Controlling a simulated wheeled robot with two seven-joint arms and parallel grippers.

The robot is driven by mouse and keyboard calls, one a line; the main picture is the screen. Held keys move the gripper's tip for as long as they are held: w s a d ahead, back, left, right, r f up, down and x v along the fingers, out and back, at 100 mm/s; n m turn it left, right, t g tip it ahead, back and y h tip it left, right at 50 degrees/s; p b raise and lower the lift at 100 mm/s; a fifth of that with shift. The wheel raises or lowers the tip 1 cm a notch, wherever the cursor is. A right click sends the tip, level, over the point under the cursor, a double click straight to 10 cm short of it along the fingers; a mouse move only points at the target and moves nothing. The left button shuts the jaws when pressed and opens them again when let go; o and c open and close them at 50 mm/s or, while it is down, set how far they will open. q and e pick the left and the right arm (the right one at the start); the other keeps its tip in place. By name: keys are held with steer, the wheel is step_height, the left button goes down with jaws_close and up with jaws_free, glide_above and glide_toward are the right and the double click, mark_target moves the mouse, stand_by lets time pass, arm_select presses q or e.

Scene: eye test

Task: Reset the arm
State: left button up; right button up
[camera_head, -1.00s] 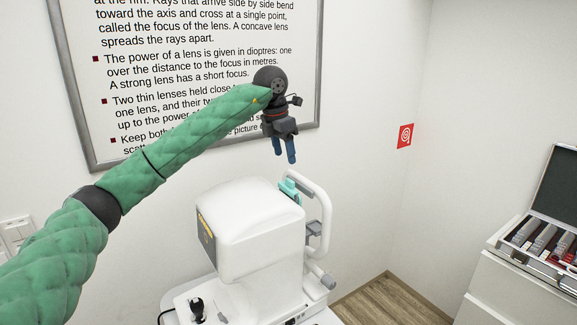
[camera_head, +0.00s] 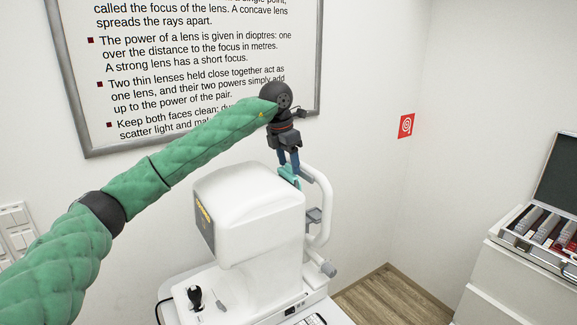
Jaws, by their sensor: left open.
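My left arm, in a green quilted cover, comes in from the left. My left gripper (camera_head: 289,168) points down with its blue fingers just above, or at, a small teal piece (camera_head: 290,178) by the headrest of the white eye-test machine (camera_head: 245,205). The fingers are open; the gap between them is small in this view, and I cannot tell whether they touch the teal piece. The tips partly overlap it. My right gripper is not in view.
The white headrest frame (camera_head: 326,205) stands close to the right of the gripper. A framed lens poster (camera_head: 190,60) hangs on the wall behind. An open lens case (camera_head: 545,235) lies on a white cabinet (camera_head: 515,285) at right. The space between machine and cabinet is clear.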

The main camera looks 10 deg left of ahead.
arm_select(q)
steer(key=shift+f, duration=0.15)
steer(key=c, duration=0.7)
steer(key=shift+c, duration=0.2)
steer(key=shift+r+p, duration=0.3)
steer(key=shift+r, duration=1.75)
